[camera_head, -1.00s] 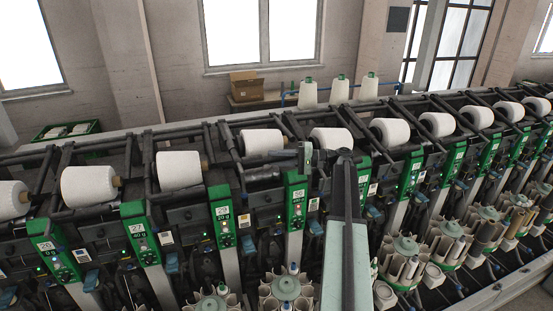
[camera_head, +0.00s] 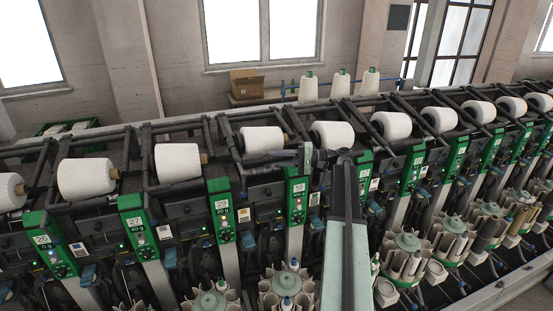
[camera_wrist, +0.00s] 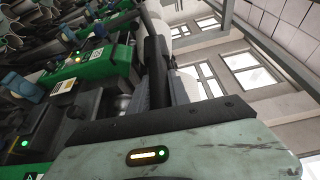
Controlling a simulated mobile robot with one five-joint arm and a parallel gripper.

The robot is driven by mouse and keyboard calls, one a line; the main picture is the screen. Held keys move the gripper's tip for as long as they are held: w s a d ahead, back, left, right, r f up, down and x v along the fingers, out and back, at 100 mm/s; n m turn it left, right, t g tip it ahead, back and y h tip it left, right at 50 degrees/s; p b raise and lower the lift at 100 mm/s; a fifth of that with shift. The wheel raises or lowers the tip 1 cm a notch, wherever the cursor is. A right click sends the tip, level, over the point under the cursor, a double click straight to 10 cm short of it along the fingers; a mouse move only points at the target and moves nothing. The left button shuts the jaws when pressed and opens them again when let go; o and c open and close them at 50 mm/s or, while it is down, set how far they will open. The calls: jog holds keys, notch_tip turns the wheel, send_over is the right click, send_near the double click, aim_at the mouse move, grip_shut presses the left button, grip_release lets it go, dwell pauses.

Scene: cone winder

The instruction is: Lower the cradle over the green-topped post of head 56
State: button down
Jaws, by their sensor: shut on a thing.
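The green-topped post (camera_head: 296,203) with a number label stands in the middle of the head view; its number is too small to read surely. A dark cradle (camera_head: 262,159) with a white cone (camera_head: 261,140) on it sits behind and left of this post's top. My gripper (camera_head: 306,158) is at the cradle's right end, just above the post top, shut on the cradle; the exact contact is hard to see. In the wrist view a dark bar (camera_wrist: 156,75) rises beyond my pale gripper body, and green panels (camera_wrist: 95,72) lie to the left.
Neighbouring heads stand close on both sides, with green panels (camera_head: 222,208) and white cones (camera_head: 178,161), (camera_head: 332,134). Bobbin magazines (camera_head: 287,287) stick out below in front. A ledge with three cones and a cardboard box (camera_head: 246,83) is behind the machine.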

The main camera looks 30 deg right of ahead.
jog(key=shift+w+f, duration=0.1)
jog(key=shift+f, duration=0.5)
jog(key=shift+r, duration=0.2)
jog(key=c, duration=1.2)
grip_release()
jog(key=shift+c, duration=0.2)
jog(key=v, duration=1.7)
jog(key=shift+f, duration=0.3)
jog(key=shift+w, duration=0.1)
